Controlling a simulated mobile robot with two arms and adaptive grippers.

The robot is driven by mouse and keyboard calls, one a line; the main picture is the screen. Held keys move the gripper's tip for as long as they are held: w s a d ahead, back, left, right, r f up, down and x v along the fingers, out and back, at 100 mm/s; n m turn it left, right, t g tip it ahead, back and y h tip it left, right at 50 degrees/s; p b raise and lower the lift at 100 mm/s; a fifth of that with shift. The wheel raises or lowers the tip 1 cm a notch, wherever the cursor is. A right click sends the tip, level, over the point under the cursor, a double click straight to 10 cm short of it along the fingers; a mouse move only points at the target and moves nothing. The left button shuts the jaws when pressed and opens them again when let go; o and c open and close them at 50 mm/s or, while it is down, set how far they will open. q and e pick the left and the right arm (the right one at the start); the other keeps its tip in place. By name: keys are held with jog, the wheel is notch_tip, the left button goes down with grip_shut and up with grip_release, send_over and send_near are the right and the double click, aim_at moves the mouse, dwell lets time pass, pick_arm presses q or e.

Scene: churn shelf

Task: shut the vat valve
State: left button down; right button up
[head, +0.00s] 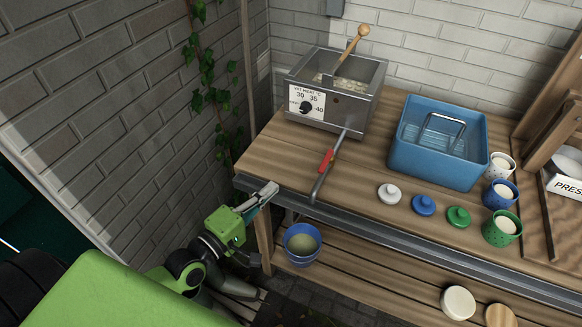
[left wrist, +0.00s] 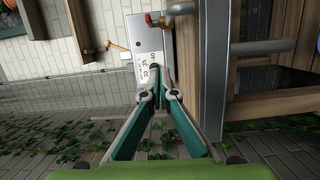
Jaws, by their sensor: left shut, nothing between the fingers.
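The steel vat (head: 335,90) stands on the wooden bench with a white dial plate on its front. A steel drain pipe (head: 318,187) runs from the vat towards the bench's front edge. The valve's red handle (head: 326,160) lies roughly along this pipe in the head view. My left gripper (head: 268,190) is shut and empty near the bench's front edge, left of the pipe and apart from the handle. In the left wrist view, the shut fingertips (left wrist: 159,88) are below the dial plate; the red handle (left wrist: 150,20) shows near the top. My right gripper is not in view.
A blue basin (head: 435,165), several small lids (head: 423,205) and cups (head: 500,195) stand right of the vat. A blue bowl (head: 301,255) is low down, below the pipe's end. A wooden-handled tool (head: 352,48) sticks out of the vat. The brick wall is at left.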

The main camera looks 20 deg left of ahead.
aim_at(326, 162)
pick_arm(q)
jog(key=shift+r, duration=0.6)
jog(key=shift+d, duration=0.1)
jog(key=p+x, duration=0.1)
jog(key=x, duration=0.8)
jog(key=shift+w+r+p, duration=0.15)
jog(key=shift+w+p, duration=0.25)
jog(key=d+p, duration=0.1)
jog(key=d, duration=0.2)
jog(key=shift+w+d, duration=0.1)
jog(key=shift+d+p, duration=0.35)
jog(key=shift+d, duration=0.15)
